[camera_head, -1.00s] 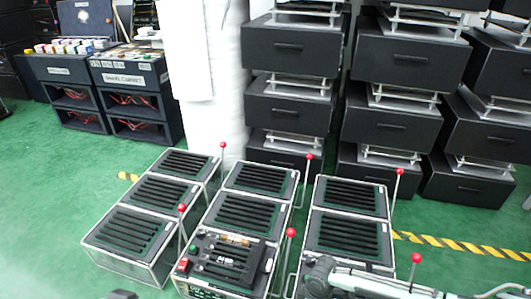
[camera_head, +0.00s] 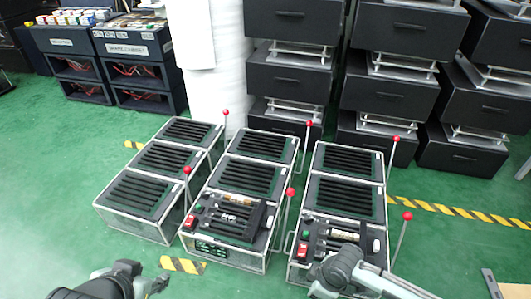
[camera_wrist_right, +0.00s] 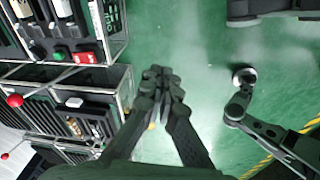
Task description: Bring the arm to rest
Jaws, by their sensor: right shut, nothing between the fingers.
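Lever fixtures stand on the floor in the head view: a left one (camera_head: 140,195), a middle one (camera_head: 225,255) and a right one (camera_head: 349,200). Thin levers with red balls rise beside them, such as the front right lever (camera_head: 407,216) and the front middle lever (camera_head: 291,192). My left gripper (camera_head: 150,286) is at the bottom left, in front of the fixtures; its fingers are unclear. My right arm overlaps the front of the right fixture. In the wrist view my right gripper (camera_wrist_right: 163,85) is shut and empty, over green floor beside fixture boxes.
Stacked black drawer units (camera_head: 390,112) stand behind the fixtures. A dark shelf unit (camera_head: 138,70) is at the back left. A white column (camera_head: 205,60) stands between them. Yellow-black floor tape (camera_head: 455,211) crosses the right side. Green floor is clear at the left.

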